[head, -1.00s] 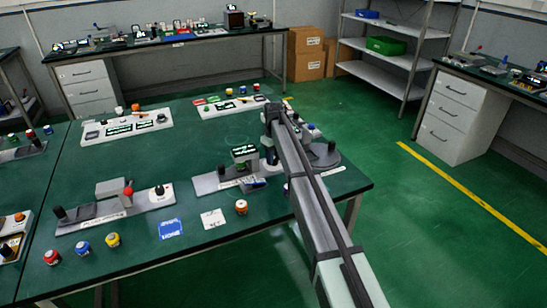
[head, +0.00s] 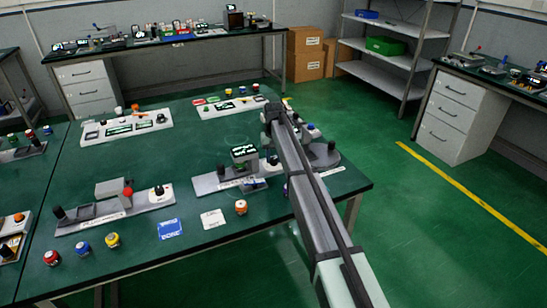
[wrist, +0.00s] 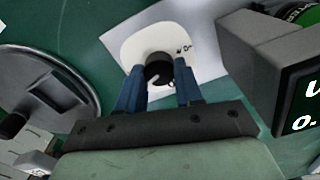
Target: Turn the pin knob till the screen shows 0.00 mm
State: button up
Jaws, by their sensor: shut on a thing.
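The black pin knob (wrist: 157,66) with a pale pointer mark stands on a white rounded plate (wrist: 140,42) in the wrist view. My gripper (wrist: 159,82) has its two blue fingers on either side of the knob, shut on it. The screen (wrist: 304,103) is a dark panel on a grey housing at the right edge of the wrist view, cut off, with only part of a figure starting "0." readable. In the head view the small screen box (head: 244,154) stands left of my gripper (head: 271,160); its figures are too small to read there, and my arm hides most of the knob.
A round grey disc base (wrist: 45,95) lies left of my gripper in the wrist view. In the head view a grey fixture with a red knob (head: 128,192), a blue card (head: 170,229), a white card (head: 213,218) and an orange button (head: 241,207) lie on the green table (head: 200,150).

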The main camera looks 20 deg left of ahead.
aim_at(274, 159)
dwell(0.4)
jog(key=o, duration=1)
jog(key=shift+o, duration=0.2)
jog(key=shift+r, duration=0.15)
notch_tip(274, 159, up, 14)
jog(key=shift+f, duration=0.2)
